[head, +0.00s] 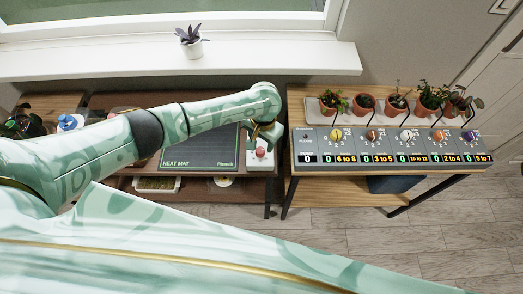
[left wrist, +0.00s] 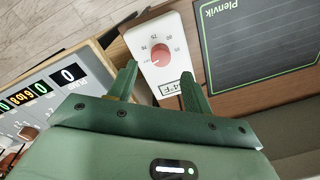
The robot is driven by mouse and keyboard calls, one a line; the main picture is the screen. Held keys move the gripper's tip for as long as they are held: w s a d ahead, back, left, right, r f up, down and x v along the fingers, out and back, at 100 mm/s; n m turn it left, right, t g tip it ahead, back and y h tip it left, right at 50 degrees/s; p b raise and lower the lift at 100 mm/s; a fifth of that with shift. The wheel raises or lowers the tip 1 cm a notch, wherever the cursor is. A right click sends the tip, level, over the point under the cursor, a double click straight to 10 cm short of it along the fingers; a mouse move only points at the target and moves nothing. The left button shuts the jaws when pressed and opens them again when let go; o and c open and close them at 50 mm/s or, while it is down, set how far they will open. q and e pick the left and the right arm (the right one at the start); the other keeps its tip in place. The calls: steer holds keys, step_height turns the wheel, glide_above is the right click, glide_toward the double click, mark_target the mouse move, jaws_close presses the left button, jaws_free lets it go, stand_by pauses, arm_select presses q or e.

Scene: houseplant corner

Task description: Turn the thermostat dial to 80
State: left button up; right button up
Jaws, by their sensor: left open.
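The thermostat is a white box (left wrist: 150,38) with a round red dial (left wrist: 162,56), small numbers around the dial and a display (left wrist: 173,87) below it. The display shows a 4 and °F, partly covered by a finger; I cannot read the dial's exact setting. In the head view the thermostat (head: 257,165) stands at the right end of the left bench, next to the heat mat (head: 199,150). My left gripper (head: 262,134) is above it, pointing down. In the left wrist view its fingers (left wrist: 158,72) are open, either side of the thermostat's lower part, with nothing between them gripped. My right gripper is not in view.
Right of a gap stands another bench with a control panel (head: 319,141) of several dials and number displays, and potted plants (head: 365,103) behind it. A windowsill (head: 270,58) with a small plant (head: 191,42) runs along the back.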

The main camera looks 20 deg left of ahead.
mark_target(260, 151)
arm_select(q)
step_height(260, 151, down, 5)
steer(key=shift+a+f+b, duration=0.15)
steer(key=shift+b, duration=0.95)
steer(key=shift+c, duration=0.3)
steer(key=c, duration=0.9)
